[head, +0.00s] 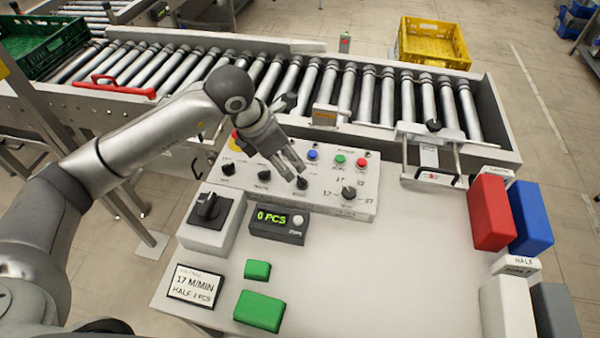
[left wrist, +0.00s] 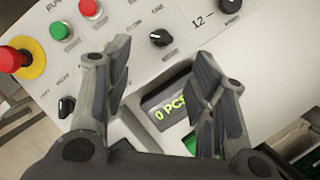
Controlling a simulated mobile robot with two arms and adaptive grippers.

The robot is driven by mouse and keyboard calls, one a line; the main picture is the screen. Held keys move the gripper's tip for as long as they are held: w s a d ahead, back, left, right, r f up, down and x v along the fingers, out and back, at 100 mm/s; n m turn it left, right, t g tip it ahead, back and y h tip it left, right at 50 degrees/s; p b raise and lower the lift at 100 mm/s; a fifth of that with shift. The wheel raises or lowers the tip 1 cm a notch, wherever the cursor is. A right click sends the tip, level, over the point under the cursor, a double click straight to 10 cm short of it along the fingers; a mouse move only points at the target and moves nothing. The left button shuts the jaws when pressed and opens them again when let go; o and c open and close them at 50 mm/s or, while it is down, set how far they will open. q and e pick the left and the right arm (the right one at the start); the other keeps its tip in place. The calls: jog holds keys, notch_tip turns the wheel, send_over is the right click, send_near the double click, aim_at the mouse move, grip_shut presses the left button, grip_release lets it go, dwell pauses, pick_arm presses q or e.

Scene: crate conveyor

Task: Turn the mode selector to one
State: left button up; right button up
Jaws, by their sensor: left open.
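The sloped control panel (head: 325,203) carries three small black knobs, a left one (head: 228,169), a middle one (head: 264,176) and a right one (head: 302,184), plus a larger dial (head: 348,192) ringed with numbers. Their labels are too small to tell which is the mode selector. My left gripper (head: 292,167) is open and empty over the panel, its fingertips close to the right small knob. In the left wrist view, the gripper (left wrist: 162,72) shows spread fingers, with that knob (left wrist: 160,38) beyond the gap. Contact cannot be told. The right gripper is not seen.
Around the knobs are a red emergency button (left wrist: 12,59) and blue (head: 312,154), green (head: 340,159) and red (head: 361,162) buttons. A counter (head: 278,226) reading 0 PCS and a black rotary switch (head: 208,208) stand in front. A roller conveyor (head: 330,90) runs behind.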

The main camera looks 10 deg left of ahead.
aim_at(301, 178)
pick_arm(q)
jog(key=p+x, duration=0.2)
jog(key=x, duration=0.7)
jog(key=shift+d+f+p, duration=0.1)
jog(key=shift+d+p, duration=0.05)
jog(key=shift+p, duration=0.15)
jog(key=shift+c, duration=0.2)
jog(key=c, duration=1)
